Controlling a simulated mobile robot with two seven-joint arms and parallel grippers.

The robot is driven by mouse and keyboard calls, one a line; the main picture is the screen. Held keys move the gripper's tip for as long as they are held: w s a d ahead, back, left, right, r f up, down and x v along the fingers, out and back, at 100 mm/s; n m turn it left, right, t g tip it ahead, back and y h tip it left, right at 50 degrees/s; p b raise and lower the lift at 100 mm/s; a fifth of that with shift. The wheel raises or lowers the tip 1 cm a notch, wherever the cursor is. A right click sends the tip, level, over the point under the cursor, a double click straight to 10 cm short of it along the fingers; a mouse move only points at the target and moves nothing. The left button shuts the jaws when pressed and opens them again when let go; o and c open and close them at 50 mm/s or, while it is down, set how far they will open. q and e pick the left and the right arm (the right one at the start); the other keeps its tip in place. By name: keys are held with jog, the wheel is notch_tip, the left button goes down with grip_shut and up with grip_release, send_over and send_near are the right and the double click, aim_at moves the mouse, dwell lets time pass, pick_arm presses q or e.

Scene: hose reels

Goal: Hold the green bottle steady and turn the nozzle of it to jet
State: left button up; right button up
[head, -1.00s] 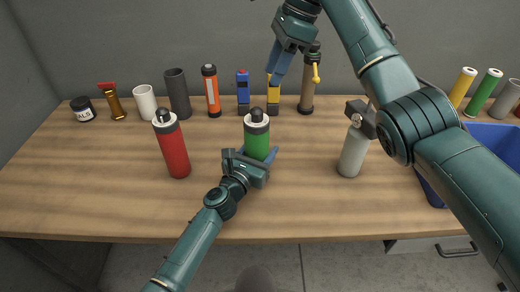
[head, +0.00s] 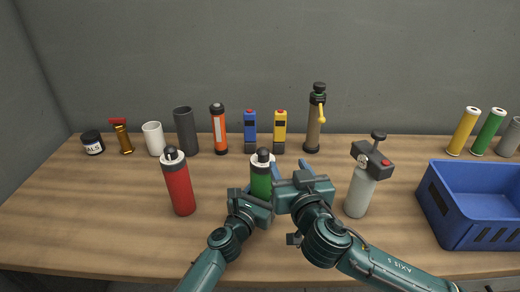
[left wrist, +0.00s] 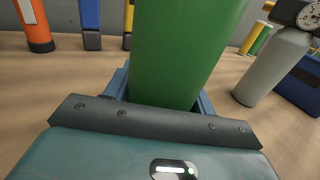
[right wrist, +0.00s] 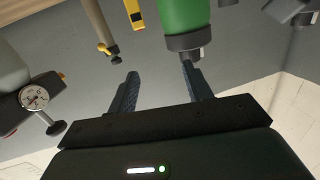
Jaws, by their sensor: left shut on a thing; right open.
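The green bottle (head: 261,183) stands upright at the middle of the table, with a grey collar and a dark nozzle (head: 263,155) on top. My left gripper (head: 252,199) is shut around its body from the front; the green body (left wrist: 185,50) fills the space between the fingers in the left wrist view. My right gripper (head: 308,172) is open and empty, just right of the bottle's upper part. In the right wrist view the picture is inverted; the nozzle (right wrist: 190,54) is close to one fingertip, not between the fingers. Contact and the nozzle's setting cannot be told.
A red bottle (head: 180,190) stands left, and a grey bottle with a gauge head (head: 361,190) stands close on the right. A blue crate (head: 480,212) sits at the right edge. Tubes, torches and a jar (head: 92,143) line the back.

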aim_at(260, 150)
jog(key=s+a+n+y, duration=0.2)
jog(key=s+y, duration=0.1)
jog(key=s, duration=0.1)
jog(key=x, duration=1.2)
jog(key=shift+w+f, duration=0.1)
jog(key=shift+w, duration=0.05)
jog(key=shift+c, duration=0.5)
jog(key=c, duration=0.9)
